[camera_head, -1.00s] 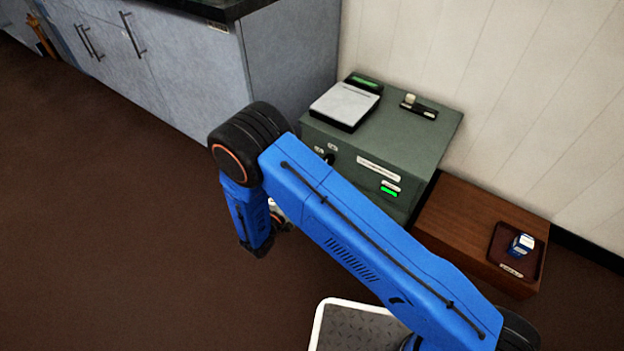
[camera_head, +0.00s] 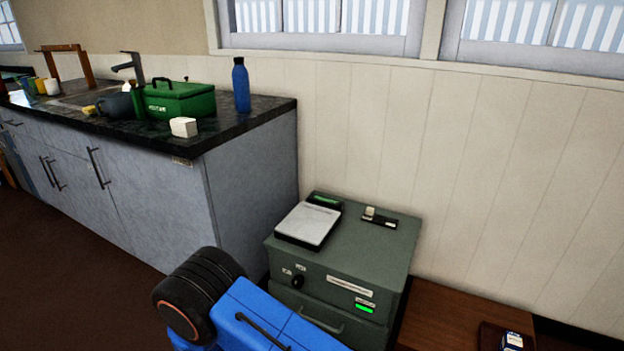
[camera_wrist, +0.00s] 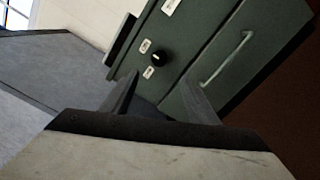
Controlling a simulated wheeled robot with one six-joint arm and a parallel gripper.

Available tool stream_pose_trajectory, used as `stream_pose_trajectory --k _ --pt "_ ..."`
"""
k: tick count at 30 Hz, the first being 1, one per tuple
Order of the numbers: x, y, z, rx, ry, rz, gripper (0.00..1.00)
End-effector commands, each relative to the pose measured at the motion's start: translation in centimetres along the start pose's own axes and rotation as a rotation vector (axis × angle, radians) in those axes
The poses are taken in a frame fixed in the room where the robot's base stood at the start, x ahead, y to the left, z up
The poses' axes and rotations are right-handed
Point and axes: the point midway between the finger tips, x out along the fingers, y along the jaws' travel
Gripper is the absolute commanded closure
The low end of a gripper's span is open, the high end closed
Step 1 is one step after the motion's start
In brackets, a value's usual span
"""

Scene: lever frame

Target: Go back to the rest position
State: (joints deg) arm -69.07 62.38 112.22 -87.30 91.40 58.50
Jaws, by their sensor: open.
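My gripper (camera_wrist: 160,92) is open in the wrist view, with its two dark fingers apart and nothing between them. Beyond the fingers is the green metal cabinet (camera_wrist: 262,22), with a black knob (camera_wrist: 160,57) between small white labels and a drawer handle (camera_wrist: 228,58). In the head view my blue arm covers the bottom middle and the gripper is out of frame. The cabinet (camera_head: 335,262) stands behind the arm, its knob (camera_head: 297,281) at the front left and a green light (camera_head: 364,309) at the front right.
On the cabinet are a scale-like device (camera_head: 309,224) and a small switch block (camera_head: 380,217). A counter (camera_head: 230,128) at left carries a green box (camera_head: 180,98) and a blue bottle (camera_head: 241,86). A low wooden table (camera_head: 440,322) with a small tray stands at right. Brown floor is clear at left.

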Motion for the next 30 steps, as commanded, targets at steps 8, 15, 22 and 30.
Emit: stream_pose_trajectory --k 8,15,22,30 --pt "5.3 4.2 6.2 0.027 -0.143 -0.144 0.46" --pt "9.9 7.3 13.8 0.063 -0.280 -0.316 0.46" --pt "13.0 9.4 21.4 0.116 -0.391 -0.483 0.46" --pt "15.1 11.0 30.1 0.200 -0.492 -0.678 0.46"
